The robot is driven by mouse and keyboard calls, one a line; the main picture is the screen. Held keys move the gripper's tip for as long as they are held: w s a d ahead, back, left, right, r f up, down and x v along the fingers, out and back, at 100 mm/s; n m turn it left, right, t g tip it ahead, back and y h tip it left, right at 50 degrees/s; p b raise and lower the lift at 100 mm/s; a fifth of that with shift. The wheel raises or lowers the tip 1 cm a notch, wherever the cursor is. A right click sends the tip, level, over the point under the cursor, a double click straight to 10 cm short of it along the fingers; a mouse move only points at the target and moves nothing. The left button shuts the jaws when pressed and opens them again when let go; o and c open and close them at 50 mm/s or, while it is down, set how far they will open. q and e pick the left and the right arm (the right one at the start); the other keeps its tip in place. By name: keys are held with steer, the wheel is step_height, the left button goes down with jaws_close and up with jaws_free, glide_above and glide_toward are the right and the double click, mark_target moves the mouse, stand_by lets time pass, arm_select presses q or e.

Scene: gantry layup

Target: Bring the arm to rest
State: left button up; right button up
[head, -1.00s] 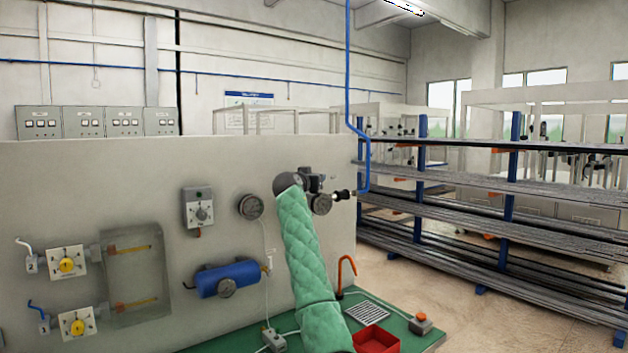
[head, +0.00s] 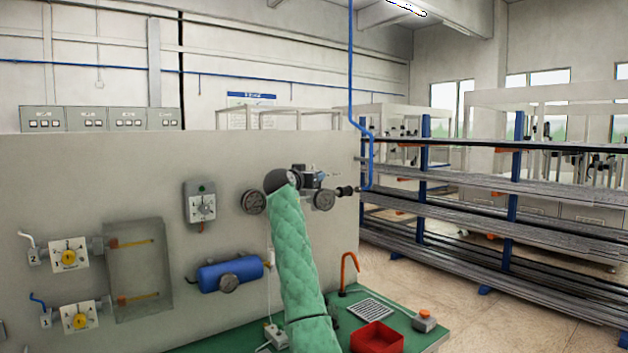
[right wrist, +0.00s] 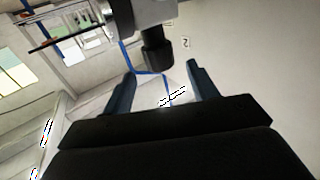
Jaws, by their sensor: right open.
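My right arm, in a green quilted sleeve (head: 298,250), reaches up in front of the grey panel (head: 120,165) in the head view. Its dark wrist end is beside the fittings at the panel's upper right, and the fingers cannot be made out there. In the right wrist view my right gripper (right wrist: 160,69) is open, with two dark blue fingers apart and nothing held between them. A black cylindrical knob (right wrist: 157,56) on a grey body shows just beyond the fingertips; whether it touches them cannot be told. My left gripper is not in view.
The panel carries gauges (head: 253,202), a blue cylinder (head: 231,274) and yellow-knobbed valves (head: 69,257). A red tray (head: 377,338), an orange hook (head: 349,268) and a button box (head: 424,321) are on the green bench. Pipe racks (head: 470,205) stand at the right; open floor shows before them.

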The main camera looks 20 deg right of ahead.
steer(key=shift+v, duration=0.85)
